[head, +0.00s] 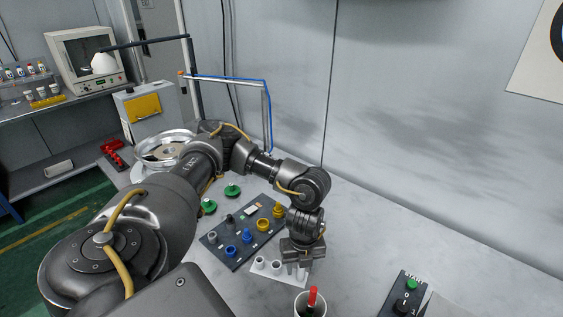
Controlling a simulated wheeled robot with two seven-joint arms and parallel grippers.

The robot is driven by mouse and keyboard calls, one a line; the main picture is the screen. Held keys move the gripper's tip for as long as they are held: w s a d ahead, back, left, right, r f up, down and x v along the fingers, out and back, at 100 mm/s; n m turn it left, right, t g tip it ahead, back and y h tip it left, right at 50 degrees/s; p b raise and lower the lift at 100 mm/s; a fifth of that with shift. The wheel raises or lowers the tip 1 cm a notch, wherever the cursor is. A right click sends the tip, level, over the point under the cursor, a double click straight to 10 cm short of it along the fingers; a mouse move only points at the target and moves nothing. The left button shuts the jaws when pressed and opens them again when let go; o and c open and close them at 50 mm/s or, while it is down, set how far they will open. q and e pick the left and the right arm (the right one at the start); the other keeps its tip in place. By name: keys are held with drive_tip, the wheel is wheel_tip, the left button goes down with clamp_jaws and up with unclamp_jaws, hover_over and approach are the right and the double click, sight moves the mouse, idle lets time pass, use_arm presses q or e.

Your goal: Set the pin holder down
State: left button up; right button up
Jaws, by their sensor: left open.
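The pin holder looks to be the small white block with upright round sockets (264,268) near the front middle of the table. My left gripper (297,268) points down over its right end, and its jaws are open. The fingers cover part of the block, and I cannot tell whether they touch it. The holder looks level and seems to rest on the table. My right gripper is out of view.
A dark board (228,256) with blue, yellow and grey parts lies just behind the holder. A white cup (308,305) with a red-tipped tool stands in front. A dark control box (402,296) is at right. Green knobs (232,190) sit behind the board.

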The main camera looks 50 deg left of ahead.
use_arm(q)
wheel_tip(320, 180, down, 2)
drive_tip(key=shift+w+f, duration=0.1)
clamp_jaws()
idle(0.5)
